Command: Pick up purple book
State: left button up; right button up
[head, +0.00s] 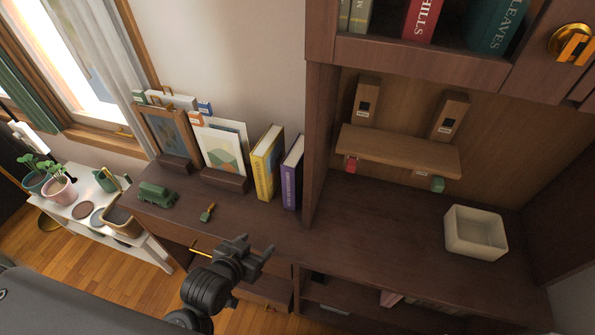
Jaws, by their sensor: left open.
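The purple book (292,174) stands upright on the dark wooden cabinet top, its spine facing me. A yellow book (267,164) stands close on its left, and a dark wooden upright panel is close on its right. My left gripper (258,254) is open and empty, at the front edge of the cabinet, in front of and below the purple book and apart from it. My right gripper is not in view.
A framed picture, cards (222,148), a green toy vehicle (157,194) and a small green brush-like item (208,212) are left of the books. A square pale bowl (475,232) sits at right. The cabinet top before the books is clear.

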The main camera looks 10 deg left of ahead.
aim_at(288, 182)
pick_arm(q)
jog(key=w+d+r+t, duration=0.1)
jog(key=w+r+t, duration=0.1)
jog(key=w, duration=0.2)
jog(key=w+d+r+t+p, duration=0.1)
jog(key=w+d+r+t, duration=0.1)
jog(key=w, duration=0.2)
jog(key=w+d+r+t, duration=0.1)
jog(key=w+r+t, duration=0.2)
jog(key=w, duration=0.1)
jog(key=shift+w+d+h, duration=0.15)
jog(key=shift+d+h, duration=0.1)
jog(key=shift+h, duration=0.15)
jog(key=shift+w+r+p, duration=0.25)
jog(key=shift+p, duration=0.2)
jog(key=w, duration=0.1)
jog(key=w+p, duration=0.1)
jog(key=w, duration=0.1)
jog(key=shift+w+d+r+p, duration=0.2)
jog(key=shift+w+r+p, duration=0.05)
jog(key=shift+w+p, duration=0.1)
jog(key=shift+w+d+f, duration=0.1)
jog(key=shift+w, duration=0.4)
jog(key=shift+s, duration=0.1)
grip_shut()
